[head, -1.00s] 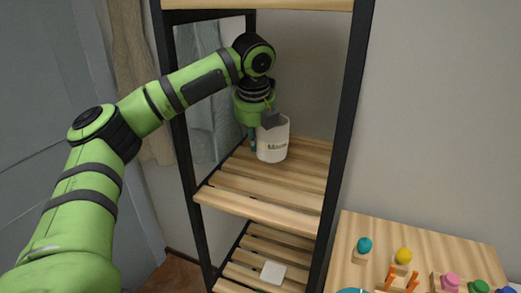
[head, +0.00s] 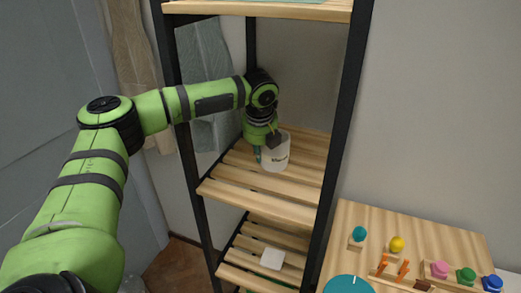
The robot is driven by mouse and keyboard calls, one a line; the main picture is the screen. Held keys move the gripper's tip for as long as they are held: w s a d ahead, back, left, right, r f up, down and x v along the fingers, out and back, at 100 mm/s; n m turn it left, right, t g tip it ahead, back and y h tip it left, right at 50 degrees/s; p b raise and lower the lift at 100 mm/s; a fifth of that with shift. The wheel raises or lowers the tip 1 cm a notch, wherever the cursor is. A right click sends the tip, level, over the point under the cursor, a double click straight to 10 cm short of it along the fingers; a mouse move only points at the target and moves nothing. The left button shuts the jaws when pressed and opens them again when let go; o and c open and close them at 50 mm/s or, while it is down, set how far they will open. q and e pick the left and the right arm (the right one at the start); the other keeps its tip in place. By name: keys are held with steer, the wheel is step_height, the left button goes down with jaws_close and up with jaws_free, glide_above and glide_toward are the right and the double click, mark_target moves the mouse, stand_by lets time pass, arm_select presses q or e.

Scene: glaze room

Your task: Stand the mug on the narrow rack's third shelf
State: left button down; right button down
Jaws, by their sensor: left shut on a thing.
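The white mug (head: 277,157) with dark lettering is at the middle visible shelf (head: 252,196) of the narrow rack, over its slats. It looks upright. My left gripper (head: 272,146) is shut on the mug at its left side and rim. The arm reaches in from the left, past the rack's left post. I cannot tell whether the mug's base touches the slats. My right gripper is not in view.
The rack's black posts (head: 339,120) stand either side of the shelf. A higher shelf (head: 260,10) is above, and a lower shelf holds a white square thing (head: 272,259). A wooden table (head: 430,237) with small colourful objects stands at right.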

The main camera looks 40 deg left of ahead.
arm_select(q)
steer(key=c, duration=1.4)
jaws_free()
steer(key=shift+f, duration=0.1)
steer(key=shift+o, duration=0.2)
steer(key=shift+r, duration=0.2)
steer(key=b+v, duration=0.2)
steer(key=v, duration=0.5)
steer(key=shift+r, duration=0.25)
steer(key=shift+s, duration=0.15)
